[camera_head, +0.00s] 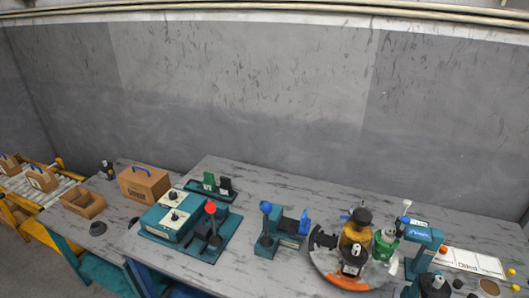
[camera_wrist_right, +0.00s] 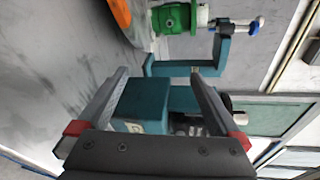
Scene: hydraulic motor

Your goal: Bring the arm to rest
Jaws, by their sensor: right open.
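My right gripper (camera_wrist_right: 158,76) shows in the right wrist view, its two grey fingers apart and nothing held between them. Past the fingers stands a teal press-like device (camera_wrist_right: 215,50) with a blue-topped knob. Whether the fingers touch it cannot be told. The same kind of teal device (camera_head: 424,236) stands on the right of the bench in the head view. I cannot make out my right gripper in the head view. My left gripper is in neither view.
A round orange-edged tray (camera_head: 335,277) holds a yellow-and-black motor part (camera_head: 355,232) and a green one (camera_head: 385,246). A teal fixture (camera_head: 170,217) and a small teal vise-like tool (camera_head: 270,243) stand left of it. A cardboard box (camera_head: 145,184) stands further left.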

